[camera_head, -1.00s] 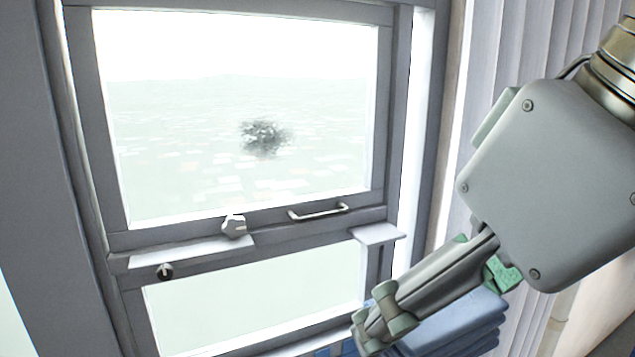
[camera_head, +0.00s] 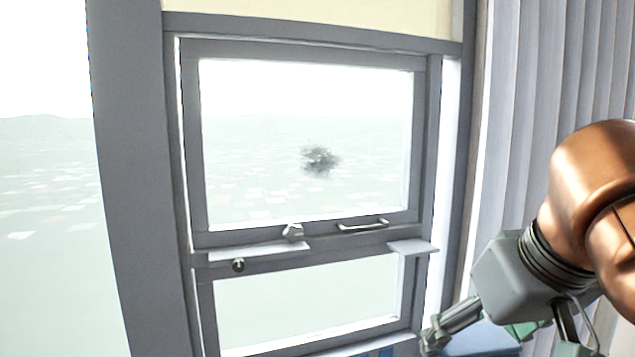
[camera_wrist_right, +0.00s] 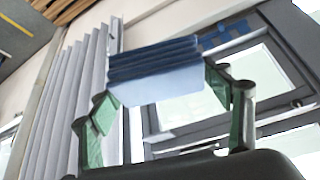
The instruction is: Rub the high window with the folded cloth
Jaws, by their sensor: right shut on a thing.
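The high window (camera_head: 380,85) is the upper pane in a grey frame, with a dark speckled smudge (camera_head: 320,160) right of its middle. My right gripper (camera_head: 432,343) is at the lower right of the head view, below and to the right of this pane and apart from it. It is shut on the folded blue cloth (camera_head: 482,340), which is partly cut off by the bottom edge there. In the right wrist view the cloth (camera_wrist_right: 155,65) shows as several stacked layers between the two green-sided fingers. My left gripper is out of view.
A handle (camera_head: 363,225), a latch (camera_head: 292,233) and small ledges (camera_head: 413,247) stick out below the upper pane. A lower pane (camera_head: 300,300) sits beneath. Grey vertical blinds (camera_head: 545,80) hang at the right, beside my arm. A wide pane (camera_head: 45,200) is at the left.

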